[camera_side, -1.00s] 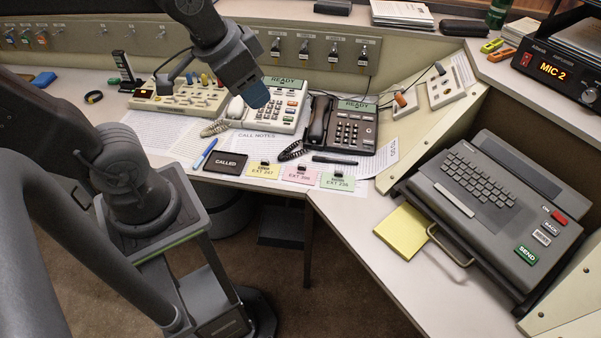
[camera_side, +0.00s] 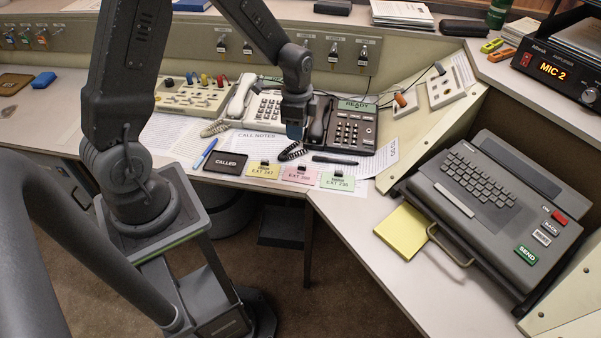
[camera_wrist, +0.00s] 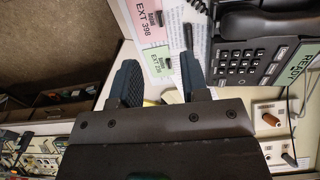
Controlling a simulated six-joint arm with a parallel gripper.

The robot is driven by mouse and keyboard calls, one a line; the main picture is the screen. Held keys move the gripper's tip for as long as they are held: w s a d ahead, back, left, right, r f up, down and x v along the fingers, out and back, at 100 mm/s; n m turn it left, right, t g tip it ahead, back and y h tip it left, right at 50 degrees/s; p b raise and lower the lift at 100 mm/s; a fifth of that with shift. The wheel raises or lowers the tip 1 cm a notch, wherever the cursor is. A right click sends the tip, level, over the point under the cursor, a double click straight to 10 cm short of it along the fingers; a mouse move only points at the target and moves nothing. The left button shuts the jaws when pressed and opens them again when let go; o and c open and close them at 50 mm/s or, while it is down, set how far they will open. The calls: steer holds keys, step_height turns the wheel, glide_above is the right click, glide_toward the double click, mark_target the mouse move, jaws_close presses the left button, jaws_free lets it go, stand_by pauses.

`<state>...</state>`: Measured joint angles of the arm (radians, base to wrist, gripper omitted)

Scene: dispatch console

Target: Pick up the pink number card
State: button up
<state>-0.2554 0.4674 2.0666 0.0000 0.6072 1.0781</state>
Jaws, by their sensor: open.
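The pink number card (camera_side: 299,174) lies on the desk between a yellow card (camera_side: 263,171) and a green card (camera_side: 337,181), with a small dark clip at its top edge. In the wrist view the pink card (camera_wrist: 148,20) is near the top, beyond the fingertips. My gripper (camera_side: 295,131) hangs above the telephones' front edge, behind the pink card and apart from it. In the wrist view my gripper (camera_wrist: 159,66) is open and empty. The green card (camera_wrist: 157,62) shows between its blue-padded fingers.
A dark telephone (camera_side: 350,125) and a pale telephone (camera_side: 262,106) stand behind the cards. A black pen (camera_side: 334,160) lies behind the green card. The black CALLED tile (camera_side: 225,163) and a blue pen (camera_side: 204,153) are to the left. A keyboard terminal (camera_side: 480,195) is at right.

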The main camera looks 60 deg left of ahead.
glide_above(300, 173)
steer(key=a, duration=0.2)
steer(key=f, duration=0.7)
steer(key=shift+w+d+f, duration=0.1)
steer(key=shift+w+f, duration=0.15)
steer(key=shift+w+d+f, duration=0.1)
steer(key=shift+f, duration=1.2)
steer(key=shift+w+d+f, duration=0.1)
steer(key=shift+f, duration=1.2)
steer(key=shift+c, duration=0.4)
jaws_close()
